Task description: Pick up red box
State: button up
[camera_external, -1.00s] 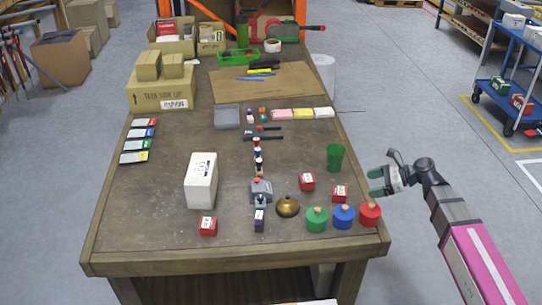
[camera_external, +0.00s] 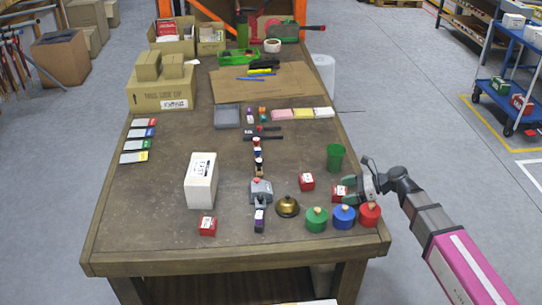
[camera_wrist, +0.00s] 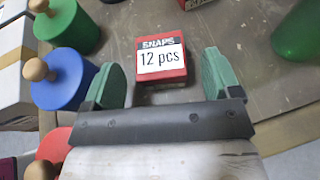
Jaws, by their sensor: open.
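A small red box (camera_wrist: 161,59) with a white label reading "SNAPS 12 pcs" lies just ahead of my gripper (camera_wrist: 165,75) in the wrist view, roughly in line with the gap between its two green fingers. My gripper is open, and nothing shows between its fingertips that I can tell is held. In the external view this red box (camera_external: 339,193) is at the table's right side, beside my gripper (camera_external: 349,186). Two more red boxes are on the table: one (camera_external: 307,181) just left of it and one (camera_external: 208,226) near the front left.
Green (camera_external: 316,220), blue (camera_external: 343,217) and red (camera_external: 369,214) lidded jars stand close in front of the gripper. A green cup (camera_external: 335,157) stands behind it. A brass bell (camera_external: 288,206) is to the left. The table's middle left is fairly clear.

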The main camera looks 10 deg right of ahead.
aim_at(340, 190)
jog(key=shift+x, duration=1.55)
jog(key=c, duration=1.1)
jog(key=shift+o, duration=0.2)
